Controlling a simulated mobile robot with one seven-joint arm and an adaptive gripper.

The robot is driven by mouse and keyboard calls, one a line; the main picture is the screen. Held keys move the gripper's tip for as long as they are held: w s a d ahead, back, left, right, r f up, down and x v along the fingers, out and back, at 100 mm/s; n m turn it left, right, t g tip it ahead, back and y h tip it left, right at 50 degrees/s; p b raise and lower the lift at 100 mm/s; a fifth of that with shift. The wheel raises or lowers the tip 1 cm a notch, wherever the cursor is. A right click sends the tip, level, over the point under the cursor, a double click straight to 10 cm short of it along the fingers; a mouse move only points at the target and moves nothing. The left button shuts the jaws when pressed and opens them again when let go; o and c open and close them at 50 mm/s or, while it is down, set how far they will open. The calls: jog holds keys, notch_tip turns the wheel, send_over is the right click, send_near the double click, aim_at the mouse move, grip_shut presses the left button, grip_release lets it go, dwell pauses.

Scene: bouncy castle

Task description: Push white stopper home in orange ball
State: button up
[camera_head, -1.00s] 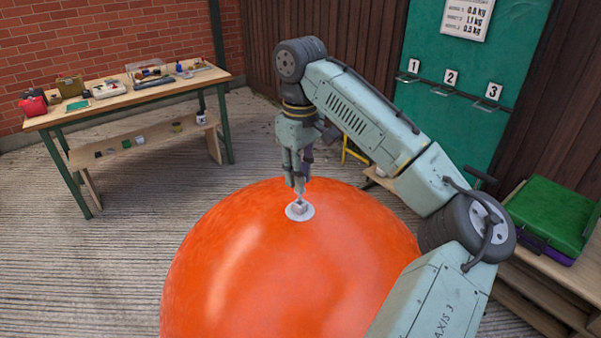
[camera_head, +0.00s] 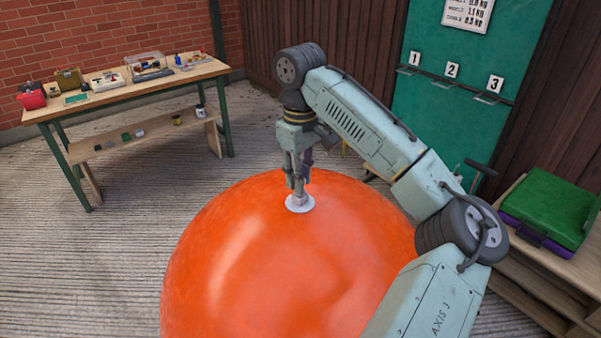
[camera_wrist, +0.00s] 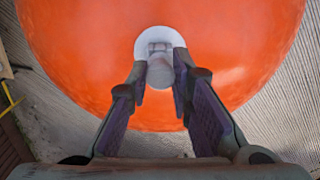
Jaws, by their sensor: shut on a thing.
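The large orange ball (camera_head: 290,265) stands on the floor in front of me. On its top is a white round valve patch (camera_head: 299,204), which also shows in the wrist view (camera_wrist: 160,37). My gripper (camera_head: 299,188) points down over the patch. In the wrist view my gripper (camera_wrist: 161,82) has its fingers on both sides of the white stopper (camera_wrist: 160,72), shut on it. The stopper is upright at the patch's middle; its lower end is hidden, so I cannot tell how deep it sits.
A wooden workbench (camera_head: 130,87) with tools and boxes stands at the left by the brick wall. A green board (camera_head: 470,130) with numbered hooks is at the back right. A green case (camera_head: 548,212) lies on a wooden bench at the right.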

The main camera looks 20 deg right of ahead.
jog(key=shift+f, duration=0.15)
jog(key=o, duration=0.9)
